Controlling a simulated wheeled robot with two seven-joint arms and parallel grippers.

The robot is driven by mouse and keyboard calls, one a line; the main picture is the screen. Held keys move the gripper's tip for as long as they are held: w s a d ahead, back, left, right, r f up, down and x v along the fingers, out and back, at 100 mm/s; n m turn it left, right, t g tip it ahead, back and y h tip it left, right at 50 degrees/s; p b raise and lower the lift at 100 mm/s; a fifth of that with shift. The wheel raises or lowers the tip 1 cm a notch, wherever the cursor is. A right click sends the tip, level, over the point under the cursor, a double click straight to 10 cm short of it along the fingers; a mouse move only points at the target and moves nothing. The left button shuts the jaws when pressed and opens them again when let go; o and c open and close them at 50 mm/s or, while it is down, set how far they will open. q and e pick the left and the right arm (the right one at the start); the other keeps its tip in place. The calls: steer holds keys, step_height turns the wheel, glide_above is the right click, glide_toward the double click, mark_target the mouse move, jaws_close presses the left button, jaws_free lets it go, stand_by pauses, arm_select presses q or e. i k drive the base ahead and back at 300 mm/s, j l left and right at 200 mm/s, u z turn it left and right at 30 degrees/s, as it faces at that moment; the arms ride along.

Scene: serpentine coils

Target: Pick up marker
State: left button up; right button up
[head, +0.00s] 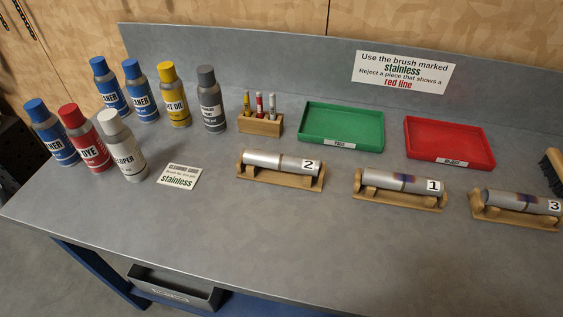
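A small wooden block (261,124) stands on the grey bench, behind the cylinder numbered 2. It holds several upright markers: a yellowish one (246,100) at the left, a red one (259,105) in the middle, and another with a reddish band (272,104) at the right. Their lower ends are hidden in the block. Neither of my grippers shows in the head view.
Spray cans (211,102) stand left of the block, the grey-capped one nearest. A green tray (378,150) and a red tray (449,158) lie to its right. Numbered cylinders (283,162) rest on wooden cradles in front.

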mark_target(272, 100)
steer(key=k+j, duration=0.1)
steer(key=j, duration=0.95)
steer(key=k+j, duration=0.15)
steer(key=j, duration=0.35)
steer(key=k+j, duration=0.1)
steer(key=j, duration=0.45)
steer(key=k+j, duration=0.1)
steer(key=j, duration=0.4)
